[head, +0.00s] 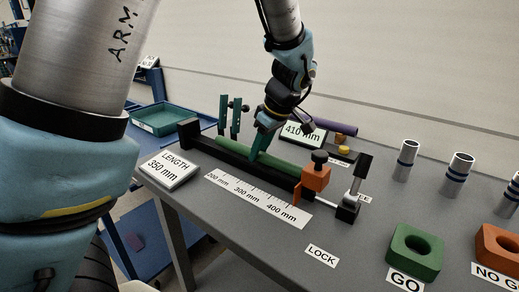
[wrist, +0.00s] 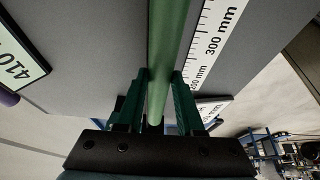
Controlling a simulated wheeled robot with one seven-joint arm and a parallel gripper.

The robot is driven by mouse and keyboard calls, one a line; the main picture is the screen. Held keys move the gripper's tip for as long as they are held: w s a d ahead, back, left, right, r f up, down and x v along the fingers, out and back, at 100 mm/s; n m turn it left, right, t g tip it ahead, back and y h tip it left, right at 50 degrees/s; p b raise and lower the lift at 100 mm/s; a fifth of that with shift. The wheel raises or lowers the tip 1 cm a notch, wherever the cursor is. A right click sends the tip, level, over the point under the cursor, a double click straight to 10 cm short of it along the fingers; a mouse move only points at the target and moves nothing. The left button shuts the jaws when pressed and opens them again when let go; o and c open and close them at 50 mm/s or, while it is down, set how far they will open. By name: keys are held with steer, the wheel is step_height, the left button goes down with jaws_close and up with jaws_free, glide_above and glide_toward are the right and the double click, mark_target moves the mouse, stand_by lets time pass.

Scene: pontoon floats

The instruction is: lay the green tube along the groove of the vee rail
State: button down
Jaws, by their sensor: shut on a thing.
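The green tube (head: 280,173) lies lengthwise along the black vee rail (head: 225,154) in the head view, its lower side hidden by the rail's front edge. I cannot tell whether it rests fully in the groove. My gripper (head: 257,153) is shut on the tube from above, near its middle. In the wrist view the green tube (wrist: 167,40) runs from the top edge down between the two teal fingers of my gripper (wrist: 160,90). The rail is not clear there.
An orange block (head: 316,178) with a black knob stands at the rail's right end, beside a lever clamp (head: 355,190). A ruler strip (head: 258,198) lies in front. A purple tube (head: 335,127) lies behind. Green GO (head: 414,250) and orange NO GO (head: 497,250) blocks stand right.

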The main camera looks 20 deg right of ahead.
steer(key=shift+f, duration=0.35)
steer(key=shift+c, duration=2.3)
jaws_free()
steer(key=b+v, duration=0.1)
steer(key=v, duration=0.9)
steer(key=shift+s+r+b, duration=0.25)
steer(key=shift+r+b, duration=0.1)
steer(key=shift+b, duration=0.05)
